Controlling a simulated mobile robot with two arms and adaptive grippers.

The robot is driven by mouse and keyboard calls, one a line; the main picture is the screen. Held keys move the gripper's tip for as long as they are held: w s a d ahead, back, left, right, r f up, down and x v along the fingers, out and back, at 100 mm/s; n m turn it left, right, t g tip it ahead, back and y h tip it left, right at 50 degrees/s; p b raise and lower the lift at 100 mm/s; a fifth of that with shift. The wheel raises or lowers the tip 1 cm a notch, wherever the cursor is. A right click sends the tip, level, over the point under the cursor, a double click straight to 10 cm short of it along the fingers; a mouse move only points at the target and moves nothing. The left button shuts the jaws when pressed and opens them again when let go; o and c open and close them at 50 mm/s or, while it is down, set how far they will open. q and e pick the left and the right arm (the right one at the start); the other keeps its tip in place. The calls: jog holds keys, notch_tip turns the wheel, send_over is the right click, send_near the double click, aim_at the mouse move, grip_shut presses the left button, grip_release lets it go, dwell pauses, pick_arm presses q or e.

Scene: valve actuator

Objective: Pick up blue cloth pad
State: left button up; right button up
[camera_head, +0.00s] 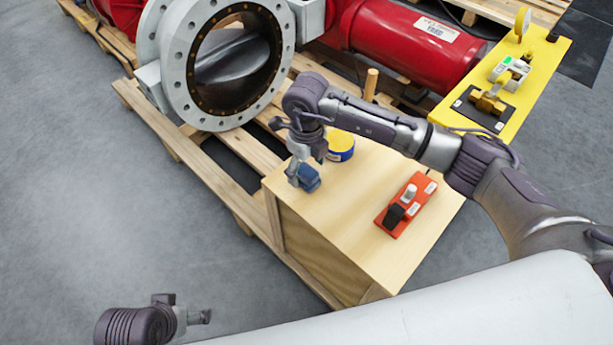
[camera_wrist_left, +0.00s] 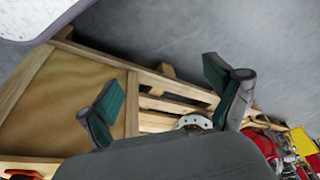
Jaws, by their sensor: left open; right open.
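The blue cloth pad (camera_head: 308,178) lies near the far left corner of the wooden box top, beside a yellow and blue tin. My right gripper (camera_head: 299,175) points down right over the pad's left side, with its fingers close to it. I cannot tell whether the fingers touch the pad. My left gripper (camera_head: 205,317) is low at the bottom left of the head view, away from the box. In the left wrist view its two green-padded fingers (camera_wrist_left: 165,95) are wide apart with nothing between them.
The wooden box (camera_head: 345,235) carries a yellow and blue tin (camera_head: 341,147) and a red-orange block with small parts (camera_head: 405,205). Behind stand a pallet (camera_head: 150,115), a grey flanged valve (camera_head: 180,85), a red actuator (camera_head: 400,40) and a yellow table (camera_head: 545,75). Grey floor at left is clear.

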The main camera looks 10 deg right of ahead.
notch_tip(320, 180, down, 2)
jog(key=shift+f, duration=0.1)
jog(key=c, duration=1.3)
jog(key=shift+o, duration=0.2)
jog(key=shift+r, duration=0.2)
